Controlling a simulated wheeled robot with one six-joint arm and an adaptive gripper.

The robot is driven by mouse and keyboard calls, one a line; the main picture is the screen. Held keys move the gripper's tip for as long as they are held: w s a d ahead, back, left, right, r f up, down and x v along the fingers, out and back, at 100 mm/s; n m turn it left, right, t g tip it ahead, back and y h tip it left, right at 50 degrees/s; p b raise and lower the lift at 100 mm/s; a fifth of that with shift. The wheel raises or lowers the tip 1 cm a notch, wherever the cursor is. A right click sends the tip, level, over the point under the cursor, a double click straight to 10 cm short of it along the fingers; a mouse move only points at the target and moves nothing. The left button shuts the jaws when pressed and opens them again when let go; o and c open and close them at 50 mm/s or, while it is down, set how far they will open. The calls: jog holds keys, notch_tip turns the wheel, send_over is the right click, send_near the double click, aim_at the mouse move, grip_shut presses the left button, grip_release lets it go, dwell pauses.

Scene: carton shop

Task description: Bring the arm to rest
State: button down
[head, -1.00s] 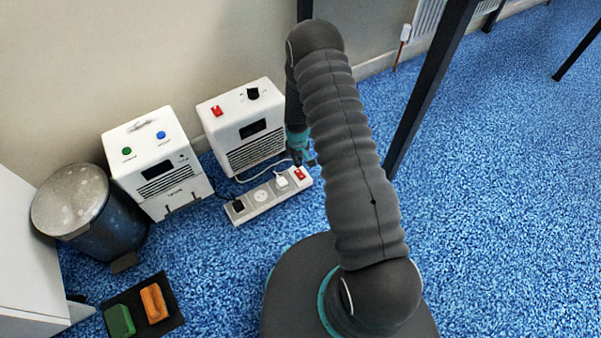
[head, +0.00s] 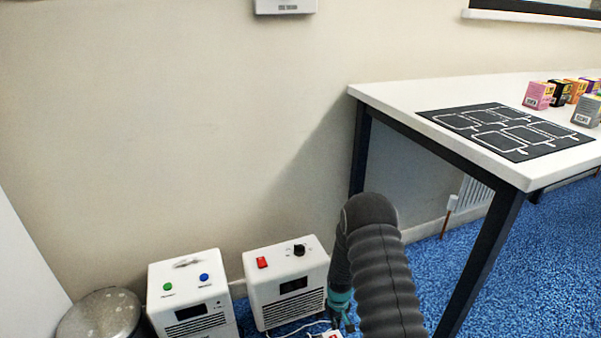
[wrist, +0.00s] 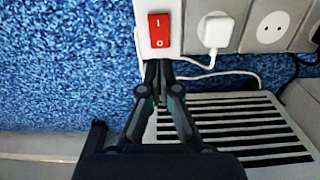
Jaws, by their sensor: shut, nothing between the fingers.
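My arm (head: 383,270) reaches down from its bend, in front of the wall. My gripper (head: 347,322) is low at the bottom of the head view, beside the right-hand white heater (head: 287,284). In the wrist view my gripper (wrist: 158,68) is shut and empty. Its fingertips point at the end of the white power strip, just below the red rocker switch (wrist: 159,30). I cannot tell whether they touch the strip. Only a small corner of the strip shows in the head view.
A second white heater (head: 190,293) and a metal bin (head: 98,315) stand to the left. A white table (head: 400,95) on dark legs stands to the right, with a black mat (head: 510,131) and several small boxes. A white plug (wrist: 214,32) sits in the strip.

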jog(key=s+m+g, duration=0.1)
jog(key=s+g, duration=0.1)
jog(key=s, duration=0.4)
jog(key=s+r+t, duration=0.2)
jog(key=s+r, duration=0.6)
jog(key=r, duration=1)
jog(key=s+r+m+t, duration=0.1)
jog(key=s+r+t, duration=0.2)
jog(key=s+r, duration=0.5)
jog(key=s+r+m+t, duration=0.1)
jog(key=s+r, duration=0.7)
jog(key=r, duration=1.9)
jog(key=shift+s+r+t+p, duration=0.15)
jog(key=shift+r+t+p, duration=0.3)
jog(key=shift+t, duration=0.35)
